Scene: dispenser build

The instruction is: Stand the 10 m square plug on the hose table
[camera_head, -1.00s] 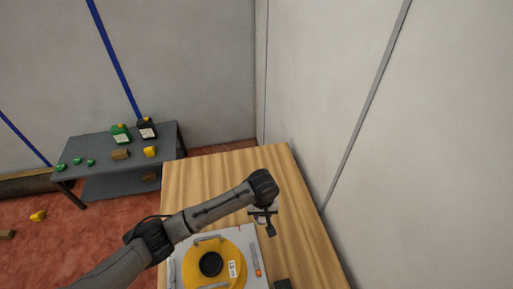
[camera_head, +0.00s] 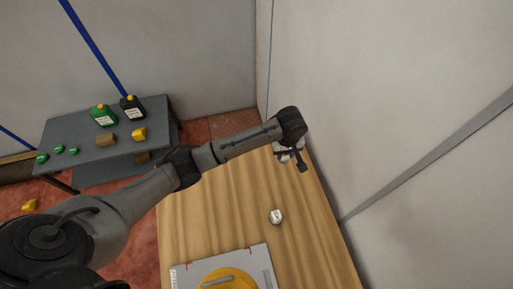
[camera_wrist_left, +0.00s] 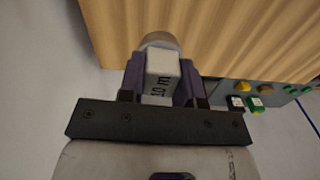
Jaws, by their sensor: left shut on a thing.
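The 10 m square plug (camera_wrist_left: 162,72) is a white block with dark "10 m" lettering. In the left wrist view it is between the purple fingers of my left gripper (camera_wrist_left: 161,82), which is shut on it. A round greyish shape (camera_wrist_left: 158,40) shows just beyond the plug; I cannot tell whether it is part of it. In the head view my left gripper (camera_head: 288,156) is at the far right corner of the wooden hose table (camera_head: 225,205), with the plug mostly hidden. I cannot tell whether the plug touches the table. My right gripper is not in view.
A small white round piece (camera_head: 276,216) with a dark mark stands on the hose table. A yellow reel (camera_head: 228,279) on a grey plate (camera_head: 262,255) is nearer. Walls stand close on the right. A grey table (camera_head: 75,138) holds jugs and small blocks.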

